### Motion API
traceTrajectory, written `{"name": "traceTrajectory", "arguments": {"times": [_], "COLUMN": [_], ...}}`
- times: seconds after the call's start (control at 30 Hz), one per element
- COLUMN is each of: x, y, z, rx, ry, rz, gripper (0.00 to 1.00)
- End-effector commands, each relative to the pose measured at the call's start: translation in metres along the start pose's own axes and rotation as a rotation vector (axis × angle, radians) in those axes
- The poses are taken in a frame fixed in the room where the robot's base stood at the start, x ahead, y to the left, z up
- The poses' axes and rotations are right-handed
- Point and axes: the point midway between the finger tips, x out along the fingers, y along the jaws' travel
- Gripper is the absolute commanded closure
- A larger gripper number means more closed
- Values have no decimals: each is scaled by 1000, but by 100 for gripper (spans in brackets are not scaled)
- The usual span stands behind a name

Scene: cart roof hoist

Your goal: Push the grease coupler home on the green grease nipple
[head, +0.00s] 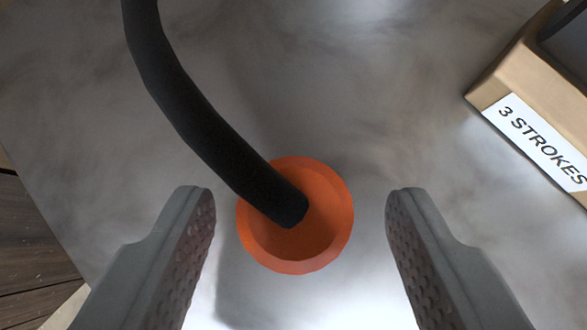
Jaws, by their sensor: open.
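An orange round piece (332,228) with a black hose (185,105) running into its top sits between my fingertips in the head view. It looks like the grease coupler, seen from its hose end. My gripper (301,240) is open, with one grey padded finger on each side of the orange piece. A gap shows between each finger and the piece, so neither touches it. The green grease nipple is not in view.
A grey metal surface (400,90) lies under the coupler. A tan box (530,75) with a label reading "3 STROKES" (535,142) stands at the upper right. Dark wooden planks (35,245) show past the surface's left edge. The hose crosses the upper left.

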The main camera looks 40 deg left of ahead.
Motion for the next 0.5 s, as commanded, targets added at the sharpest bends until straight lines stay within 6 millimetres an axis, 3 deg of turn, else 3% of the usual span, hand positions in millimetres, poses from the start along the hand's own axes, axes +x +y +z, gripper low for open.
{"name": "traceTrajectory", "arguments": {"times": [0.23,0.5], "x": [32,39], "y": [-2,-2], "z": [-1,-2], "rx": [1,0], "ry": [-3,-1], "rz": [0,0], "gripper": [46,46]}}
